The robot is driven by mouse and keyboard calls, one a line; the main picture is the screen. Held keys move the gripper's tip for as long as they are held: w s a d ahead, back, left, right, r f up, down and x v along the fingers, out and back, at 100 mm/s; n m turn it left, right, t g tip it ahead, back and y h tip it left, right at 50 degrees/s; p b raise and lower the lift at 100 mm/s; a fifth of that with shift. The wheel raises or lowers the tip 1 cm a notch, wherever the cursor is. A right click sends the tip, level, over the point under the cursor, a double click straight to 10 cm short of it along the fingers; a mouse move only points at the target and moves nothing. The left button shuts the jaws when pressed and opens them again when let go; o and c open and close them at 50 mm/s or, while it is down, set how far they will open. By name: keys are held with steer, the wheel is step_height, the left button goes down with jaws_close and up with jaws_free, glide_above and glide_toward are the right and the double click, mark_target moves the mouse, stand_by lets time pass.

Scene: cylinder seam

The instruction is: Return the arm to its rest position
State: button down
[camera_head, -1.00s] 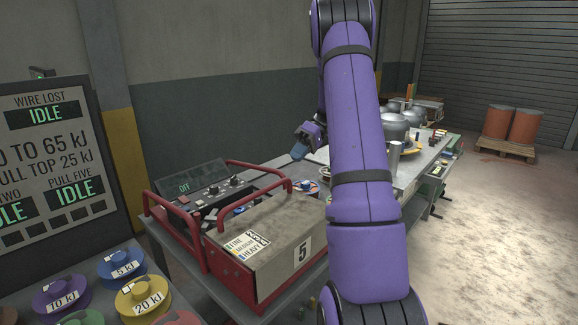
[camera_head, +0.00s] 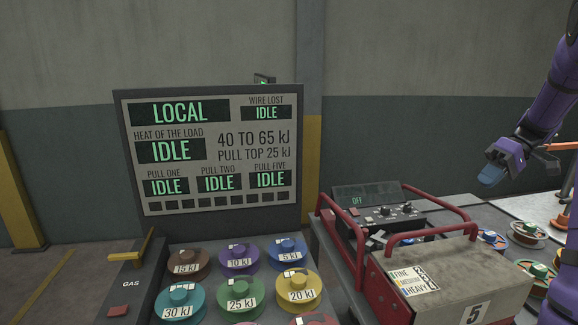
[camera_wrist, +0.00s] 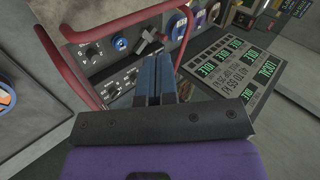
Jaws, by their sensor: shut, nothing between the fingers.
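My purple arm comes in from the right edge of the head view. My gripper (camera_head: 492,175) hangs in the air above and behind the red-framed welding unit. Its blue fingers are together with nothing between them. In the wrist view, my gripper (camera_wrist: 157,70) shows the two fingers side by side and shut, pointing toward the machine's control panel (camera_wrist: 107,75) and the red rail. I see no gap between the fingers and no object held.
The red-framed machine (camera_head: 440,275) with its red handles stands below my gripper. A status board (camera_head: 210,160) reads LOCAL and IDLE. Several coloured labelled spools, including a yellow one (camera_head: 298,293), sit on the left bench. Small spools (camera_head: 528,236) stand at the right. Air above the left bench is clear.

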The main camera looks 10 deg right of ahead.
steer(key=s+a+r+m+h, duration=0.1)
steer(key=s+a+r+h, duration=0.2)
steer(key=a, duration=0.6)
steer(key=s+a+r+h, duration=0.2)
steer(key=s+a+r, duration=0.25)
steer(key=a, duration=0.45)
steer(key=s+a+m+t+h, duration=0.1)
steer(key=s+a+t+h, duration=0.2)
steer(key=s+a, duration=0.9)
steer(key=shift+s+f+t+h, duration=0.3)
steer(key=shift+s+f+t, duration=0.05)
steer(key=shift+s+t, duration=0.75)
